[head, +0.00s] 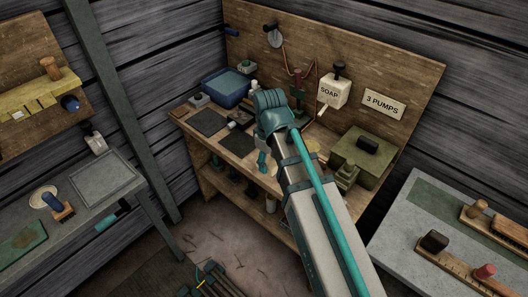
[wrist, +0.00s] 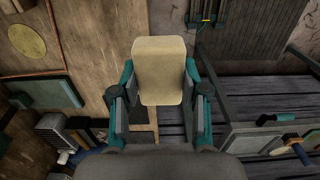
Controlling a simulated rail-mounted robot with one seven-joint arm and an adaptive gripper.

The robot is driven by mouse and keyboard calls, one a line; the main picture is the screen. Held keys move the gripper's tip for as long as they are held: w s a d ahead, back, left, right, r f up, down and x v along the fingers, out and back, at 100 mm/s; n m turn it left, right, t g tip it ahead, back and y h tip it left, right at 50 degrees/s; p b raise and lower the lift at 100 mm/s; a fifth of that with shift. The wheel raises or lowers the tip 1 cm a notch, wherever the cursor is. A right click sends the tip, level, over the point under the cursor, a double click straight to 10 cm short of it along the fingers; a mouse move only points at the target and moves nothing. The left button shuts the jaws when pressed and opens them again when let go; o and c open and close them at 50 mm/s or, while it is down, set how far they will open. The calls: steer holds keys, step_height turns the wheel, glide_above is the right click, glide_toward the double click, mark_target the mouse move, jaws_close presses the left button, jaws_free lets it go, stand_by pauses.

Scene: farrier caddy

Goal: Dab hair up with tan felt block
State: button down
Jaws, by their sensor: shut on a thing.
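The tan felt block (wrist: 160,62) is a pale, rounded slab in the wrist view. My gripper (wrist: 160,75) is shut on it, with one teal and grey finger at each side, and the block stands out past the fingertips. In the head view my arm covers much of the bench, and the block cannot be made out there. Thin dark strands that may be hair lie on the brownish floor patch (head: 222,245) in the head view, apart from the block. I cannot tell for certain that they are hair.
The wooden bench (head: 182,113) holds a blue tub (head: 225,88), dark mats and a green box (head: 362,150). A soap dispenser (head: 334,92) hangs on the backboard. Grey tables stand left (head: 100,215) and right (head: 400,235). A dark slatted thing (head: 215,285) lies on the floor.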

steer(key=w+a+p, duration=0.2)
steer(key=w+a, duration=0.1)
steer(key=w, duration=0.4)
steer(key=w+a+p, duration=0.1)
steer(key=w+a, duration=0.2)
steer(key=w, duration=0.5)
steer(key=p, duration=0.2)
glide_toward(239, 117)
steer(key=shift+f, duration=0.1)
steer(key=shift+f+b, duration=0.95)
steer(key=shift+f, duration=1.85)
steer(key=shift+f, duration=0.6)
steer(key=shift+r, duration=0.55)
steer(key=shift+s+r+p, duration=0.1)
steer(key=shift+r+p, duration=0.7)
steer(key=shift+r, duration=1.15)
